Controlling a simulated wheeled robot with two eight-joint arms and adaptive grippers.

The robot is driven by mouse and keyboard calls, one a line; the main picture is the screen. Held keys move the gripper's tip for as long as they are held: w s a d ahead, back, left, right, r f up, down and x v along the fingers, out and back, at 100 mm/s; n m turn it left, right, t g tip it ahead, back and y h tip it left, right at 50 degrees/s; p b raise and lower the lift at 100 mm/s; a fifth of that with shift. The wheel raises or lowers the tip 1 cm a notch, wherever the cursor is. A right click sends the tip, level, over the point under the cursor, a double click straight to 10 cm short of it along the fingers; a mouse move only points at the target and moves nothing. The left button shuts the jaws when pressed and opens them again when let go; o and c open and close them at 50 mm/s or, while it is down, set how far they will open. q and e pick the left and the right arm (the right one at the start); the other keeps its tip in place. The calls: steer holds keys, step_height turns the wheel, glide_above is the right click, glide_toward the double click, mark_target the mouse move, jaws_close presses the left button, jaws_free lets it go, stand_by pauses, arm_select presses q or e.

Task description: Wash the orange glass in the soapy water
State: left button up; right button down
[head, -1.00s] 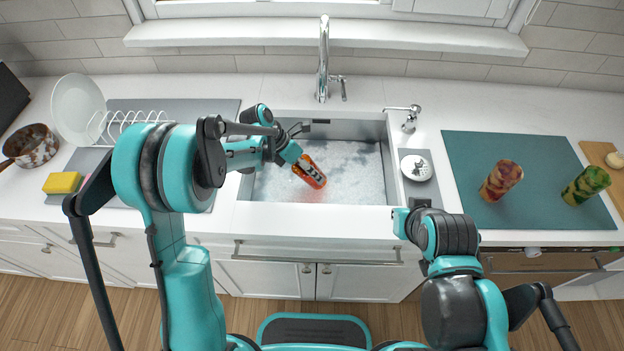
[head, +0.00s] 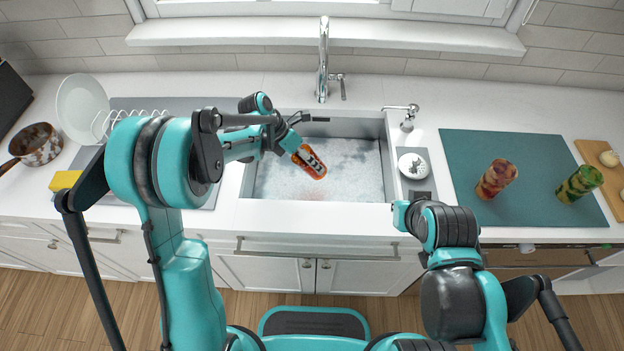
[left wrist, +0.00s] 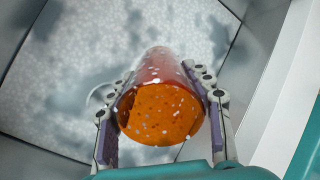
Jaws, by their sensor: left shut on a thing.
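The orange glass (head: 309,161) is held tilted by my left gripper (head: 297,151) over the sink. The soapy water (head: 345,180) fills the sink basin with pale foam. In the left wrist view the two fingers close on either side of the orange glass (left wrist: 162,110), and its orange end faces the camera with white specks on it. The soapy water (left wrist: 120,45) shows beyond it. In the head view the glass appears above the foam; I cannot tell whether its far end touches the water. My right arm is bent at the lower right, and its gripper is not clearly visible.
A teal mat (head: 520,165) on the right holds a red patterned glass (head: 496,179) and a green patterned glass (head: 580,184). The faucet (head: 323,60) stands behind the sink. A dish rack (head: 125,122), a white plate (head: 83,108), a yellow sponge (head: 65,180) and a pot (head: 36,144) are on the left.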

stand_by(0.5)
